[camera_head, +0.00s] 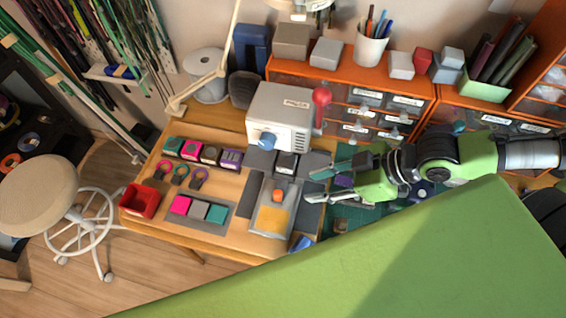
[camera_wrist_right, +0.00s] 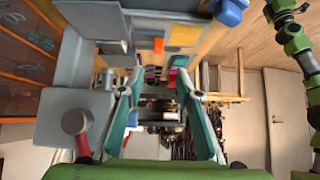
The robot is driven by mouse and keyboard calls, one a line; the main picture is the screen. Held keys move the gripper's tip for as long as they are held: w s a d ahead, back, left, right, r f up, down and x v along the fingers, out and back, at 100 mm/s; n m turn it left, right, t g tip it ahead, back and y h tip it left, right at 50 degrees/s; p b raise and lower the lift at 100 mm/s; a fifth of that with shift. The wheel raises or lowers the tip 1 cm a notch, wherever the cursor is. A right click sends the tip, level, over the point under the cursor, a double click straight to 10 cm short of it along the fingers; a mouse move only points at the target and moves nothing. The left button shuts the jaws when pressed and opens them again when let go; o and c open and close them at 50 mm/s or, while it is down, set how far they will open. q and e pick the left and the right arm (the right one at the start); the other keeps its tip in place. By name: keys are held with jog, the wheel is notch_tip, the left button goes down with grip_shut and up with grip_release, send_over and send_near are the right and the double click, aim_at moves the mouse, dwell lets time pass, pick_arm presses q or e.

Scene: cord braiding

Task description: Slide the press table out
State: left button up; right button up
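The press (camera_head: 284,112) is a pale grey machine with a red ball lever (camera_head: 321,96) and a blue knob (camera_head: 267,139). Its grey press table (camera_head: 257,221) extends in front of it, with an orange block (camera_head: 278,195) and a yellow-orange patch (camera_head: 274,219) on top. A blue piece (camera_head: 302,243) shows near its front right corner. My right gripper (camera_head: 310,187) is open beside the right side of the press table, fingers pointing left. In the right wrist view, the open fingers (camera_wrist_right: 157,75) have nothing between them; the press (camera_wrist_right: 70,107) is at left. My left gripper is not in view.
Coloured spools (camera_head: 206,154), a swatch tray (camera_head: 190,219) and a red bin (camera_head: 140,201) lie left of the press. Orange drawers (camera_head: 345,97) stand behind, with a pen cup (camera_head: 370,47) on top. A stool (camera_head: 40,194) stands at far left.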

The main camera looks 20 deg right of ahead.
jog(key=b, duration=0.2)
send_near(278, 193)
jog(key=x, duration=0.3)
jog(key=shift+w+a+f, duration=0.15)
jog(key=shift+a, duration=0.05)
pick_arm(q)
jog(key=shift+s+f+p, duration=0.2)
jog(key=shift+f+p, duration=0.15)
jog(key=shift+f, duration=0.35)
pick_arm(e)
jog(key=shift+x, duration=3.25)
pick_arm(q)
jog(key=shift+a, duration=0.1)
pick_arm(e)
jog(key=shift+f, duration=0.1)
grip_shut()
